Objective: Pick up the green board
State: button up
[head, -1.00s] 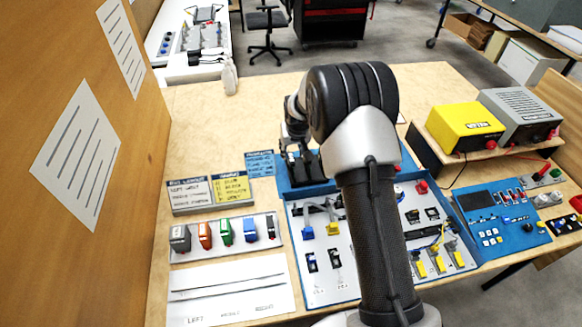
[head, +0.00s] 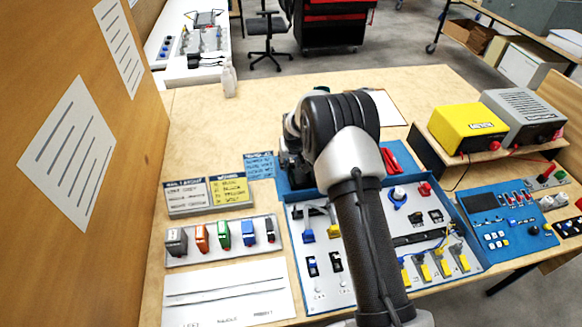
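A green upright piece (head: 223,233) stands in the middle of a row on a pale rack at the left front of the bench. It is the clearest green thing in view, but I cannot tell if it is a board. A thin sliver of green (head: 321,88) shows just above my arm's wrist; most of it is hidden. My gripper (head: 293,174) points down over the back left part of the blue-edged panel, behind and right of the rack. Its fingers are dark and partly hidden by my arm, so I cannot tell whether they are open or hold anything.
The rack (head: 262,262) also holds grey, orange, blue and black pieces. The blue-edged panel (head: 288,222) carries connectors and switches, partly behind my arm. A yellow box (head: 467,129) stands on a shelf at the right.

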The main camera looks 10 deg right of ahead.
grip_shut()
dwell(0.5)
notch_tip(320, 180, up, 20)
jog(key=p, duration=0.5)
jog(key=c, duration=0.6)
grip_release()
grip_shut()
jog(key=shift+p, duration=0.4)
